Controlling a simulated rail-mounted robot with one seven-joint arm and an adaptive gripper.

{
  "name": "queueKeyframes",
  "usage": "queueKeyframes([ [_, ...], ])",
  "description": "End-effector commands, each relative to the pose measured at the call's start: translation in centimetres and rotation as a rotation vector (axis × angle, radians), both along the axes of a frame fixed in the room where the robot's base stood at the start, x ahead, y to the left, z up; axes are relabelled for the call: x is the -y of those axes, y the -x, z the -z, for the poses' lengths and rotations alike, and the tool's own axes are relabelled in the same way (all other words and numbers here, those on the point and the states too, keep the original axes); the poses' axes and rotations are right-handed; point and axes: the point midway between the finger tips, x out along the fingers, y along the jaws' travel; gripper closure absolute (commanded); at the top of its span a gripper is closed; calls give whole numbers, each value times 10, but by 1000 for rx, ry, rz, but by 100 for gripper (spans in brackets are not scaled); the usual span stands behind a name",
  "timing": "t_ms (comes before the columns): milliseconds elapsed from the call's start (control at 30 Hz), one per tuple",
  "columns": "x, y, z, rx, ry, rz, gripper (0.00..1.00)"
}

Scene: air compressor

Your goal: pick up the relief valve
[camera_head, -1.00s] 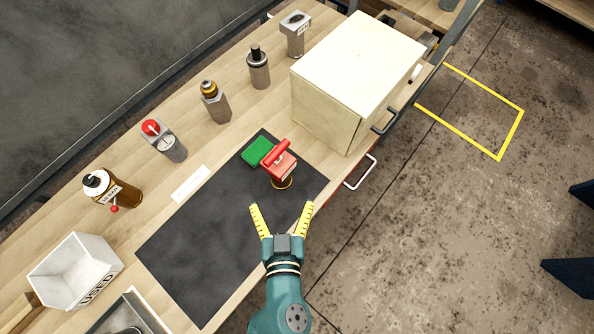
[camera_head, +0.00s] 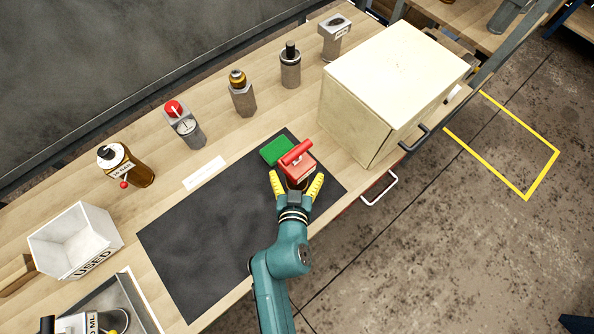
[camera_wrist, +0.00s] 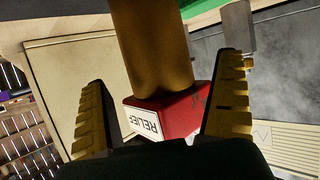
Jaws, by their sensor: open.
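The relief valve is a red block with a red lever on top and a brass stem below. In the head view the relief valve (camera_head: 298,162) stands at the right end of the black mat (camera_head: 205,245), beside a green pad. In the wrist view its red body (camera_wrist: 178,112) carries a label reading RELIEF, and its brass stem (camera_wrist: 152,45) is large in front of the camera. My gripper (camera_head: 298,186) is open, its yellow fingers on either side of the valve's lower part. In the wrist view the fingers (camera_wrist: 160,108) flank the valve with gaps visible. The stem's foot is hidden in the head view.
A cream cabinet (camera_head: 395,80) stands close to the right of the valve. The green pad (camera_head: 277,149) lies just behind it. Several bottles and fittings line the back of the bench. A white USED bin (camera_head: 75,243) is at left. Most of the mat is clear.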

Motion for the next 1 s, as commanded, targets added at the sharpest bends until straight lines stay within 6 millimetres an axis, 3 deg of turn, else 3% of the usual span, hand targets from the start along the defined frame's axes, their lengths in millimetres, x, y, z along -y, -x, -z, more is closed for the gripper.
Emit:
queueKeyframes([
  [133,1,-19,8,1,0,1,1],
  [367,1,-20,8,0,1,0,1],
  [733,1,-20,7,2,1,0,72],
  [1000,1,-21,0,9,0,-1,74],
])
